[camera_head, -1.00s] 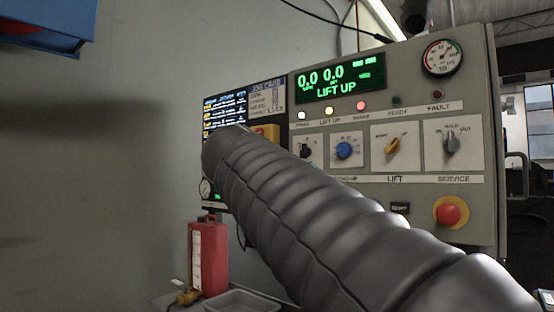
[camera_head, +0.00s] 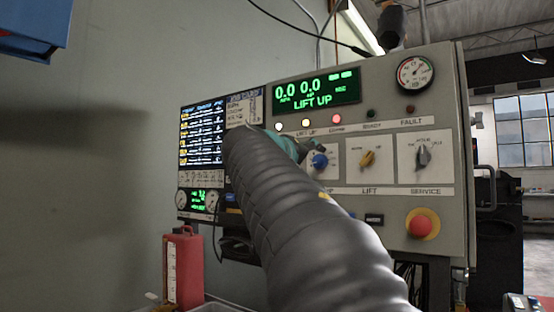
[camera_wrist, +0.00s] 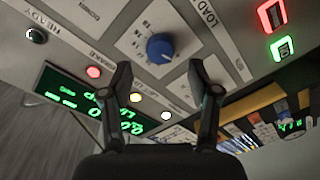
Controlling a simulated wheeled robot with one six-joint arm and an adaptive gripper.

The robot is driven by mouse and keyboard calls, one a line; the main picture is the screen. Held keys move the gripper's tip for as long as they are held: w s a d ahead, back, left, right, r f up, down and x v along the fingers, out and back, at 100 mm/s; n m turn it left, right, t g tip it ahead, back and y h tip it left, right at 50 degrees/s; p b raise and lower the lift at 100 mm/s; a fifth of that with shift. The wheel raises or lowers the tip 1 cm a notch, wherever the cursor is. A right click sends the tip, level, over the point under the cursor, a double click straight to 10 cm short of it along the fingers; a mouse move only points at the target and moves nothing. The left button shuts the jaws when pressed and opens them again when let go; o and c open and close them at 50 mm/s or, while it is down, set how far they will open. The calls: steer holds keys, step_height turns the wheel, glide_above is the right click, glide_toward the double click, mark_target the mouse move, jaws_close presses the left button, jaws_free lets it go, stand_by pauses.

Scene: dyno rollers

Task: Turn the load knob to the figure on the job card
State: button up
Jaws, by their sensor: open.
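The load knob is the blue knob (camera_head: 320,160) on a white plate on the grey console. It also shows large in the wrist view (camera_wrist: 159,48), with the printed word LOAD near its plate. My gripper (camera_wrist: 160,82) is open and empty, its two fingers apart on either side of the line to the blue knob. The knob lies beyond the fingertips, and no contact shows. In the head view my arm hides most of the gripper. The job card (camera_head: 244,110) is on the screen's upper right; its figures are too small to read.
A red stop button (camera_head: 420,224) is below. The green display (camera_head: 316,93) reads LIFT UP. A red bottle (camera_head: 184,266) stands at lower left.

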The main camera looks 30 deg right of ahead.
mark_target(318, 161)
steer(key=shift+p+x, duration=0.35)
steer(key=shift+x, duration=2)
steer(key=c, duration=1.2)
steer(key=shift+o, duration=0.2)
